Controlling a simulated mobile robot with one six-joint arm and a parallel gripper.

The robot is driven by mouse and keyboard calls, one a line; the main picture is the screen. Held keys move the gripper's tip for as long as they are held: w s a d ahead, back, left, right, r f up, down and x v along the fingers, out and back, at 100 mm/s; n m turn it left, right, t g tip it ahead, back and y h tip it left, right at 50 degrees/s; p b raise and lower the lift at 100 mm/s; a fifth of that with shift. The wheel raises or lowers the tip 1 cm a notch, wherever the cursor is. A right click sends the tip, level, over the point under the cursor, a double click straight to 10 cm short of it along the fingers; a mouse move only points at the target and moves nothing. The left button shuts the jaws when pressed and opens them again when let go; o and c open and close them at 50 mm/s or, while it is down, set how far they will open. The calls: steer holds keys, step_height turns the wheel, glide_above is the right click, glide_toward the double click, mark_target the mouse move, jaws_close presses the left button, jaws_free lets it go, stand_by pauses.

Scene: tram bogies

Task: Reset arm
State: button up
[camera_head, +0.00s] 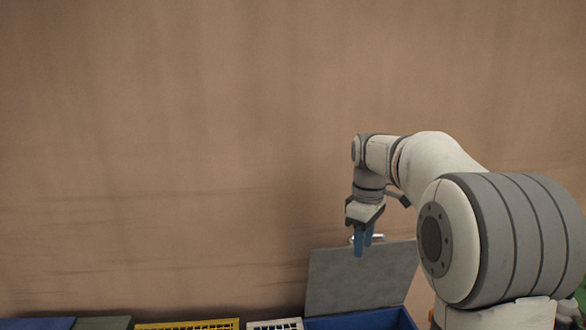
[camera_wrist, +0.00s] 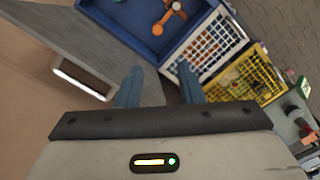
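My gripper (camera_head: 363,246) hangs from my arm with its blue fingers pointing down, in front of the wall and close to the raised grey lid (camera_head: 345,283). In the wrist view my gripper (camera_wrist: 160,69) has its two blue fingers apart with nothing between them. The lid (camera_wrist: 110,40) stands open at the left there, with a metal handle (camera_wrist: 82,79) near the left finger. The handle is partly hidden behind the fingers in the head view.
The lid belongs to a blue box (camera_head: 375,321) holding an orange part (camera_wrist: 171,15). A white crate (camera_wrist: 215,50) and a yellow crate (camera_wrist: 262,86) stand beside it. More boxes (camera_head: 100,323) line the lower left. A brown wall (camera_head: 200,150) rises behind.

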steer(key=s+f+m+t+b, duration=0.2)
steer(key=s+f+m, duration=0.3)
steer(key=s, duration=0.8)
steer(key=s+f+m+t+b, duration=0.1)
steer(key=s+f+m, duration=0.4)
steer(key=s, duration=0.8)
steer(key=shift+a+f+m+t+b, duration=0.3)
steer(key=shift+f+t+b, duration=0.1)
steer(key=shift+f+b, duration=0.35)
steer(key=shift+w+d, duration=0.1)
